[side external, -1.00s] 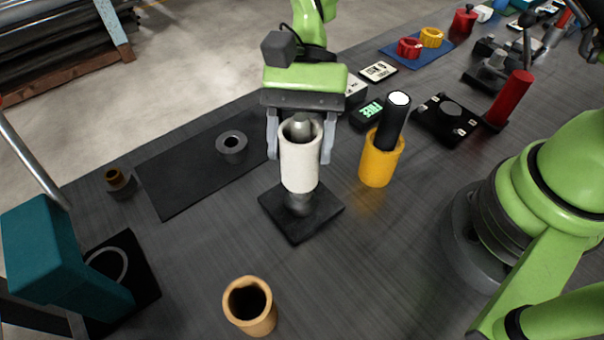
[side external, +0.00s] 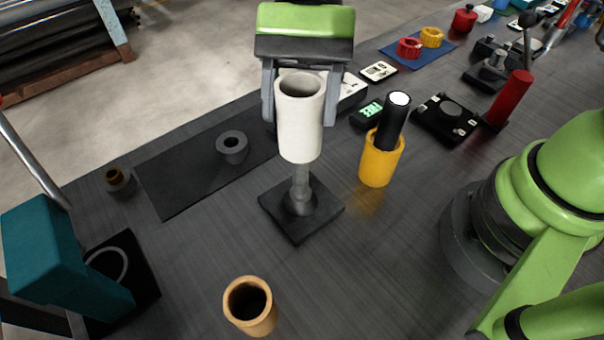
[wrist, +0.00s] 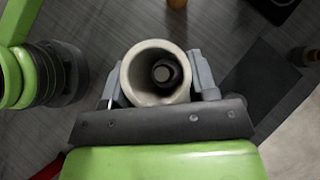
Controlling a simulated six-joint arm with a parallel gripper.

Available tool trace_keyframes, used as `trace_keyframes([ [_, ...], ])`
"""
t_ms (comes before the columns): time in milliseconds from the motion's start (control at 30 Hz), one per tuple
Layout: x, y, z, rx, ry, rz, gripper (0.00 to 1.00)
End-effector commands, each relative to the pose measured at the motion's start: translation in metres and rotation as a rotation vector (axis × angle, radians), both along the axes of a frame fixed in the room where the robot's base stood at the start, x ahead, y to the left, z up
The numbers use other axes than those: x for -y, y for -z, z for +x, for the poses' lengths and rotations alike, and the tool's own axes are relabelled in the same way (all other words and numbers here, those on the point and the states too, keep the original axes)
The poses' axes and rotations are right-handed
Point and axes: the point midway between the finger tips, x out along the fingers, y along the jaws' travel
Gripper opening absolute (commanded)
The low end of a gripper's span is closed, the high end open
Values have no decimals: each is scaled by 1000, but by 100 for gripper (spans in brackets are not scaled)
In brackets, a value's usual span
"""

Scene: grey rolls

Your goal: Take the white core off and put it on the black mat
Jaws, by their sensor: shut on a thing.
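The white core (side external: 300,130) is a hollow upright tube. My gripper (side external: 299,110) is shut on it, one finger on each side. The core is raised around the upper part of a grey post (side external: 301,190) on a square black base; the post's lower part shows below the core. In the wrist view the core (wrist: 133,75) is between my fingers, with the post's tip (wrist: 162,74) seen down inside its bore. The black mat (side external: 175,185) lies flat to the left of the post, with a short grey ring (side external: 232,147) standing on it.
A tan tube (side external: 250,305) stands in front. A yellow cup (side external: 381,160) holding a black roll (side external: 394,120) is right of the post. A teal block (side external: 60,260) is at left. The mat's left part is clear.

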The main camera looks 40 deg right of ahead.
Motion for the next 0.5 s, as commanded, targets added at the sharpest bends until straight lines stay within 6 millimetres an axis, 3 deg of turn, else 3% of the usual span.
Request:
trace_keyframes([
  [500,0,-33,1,3,0,1,38],
])
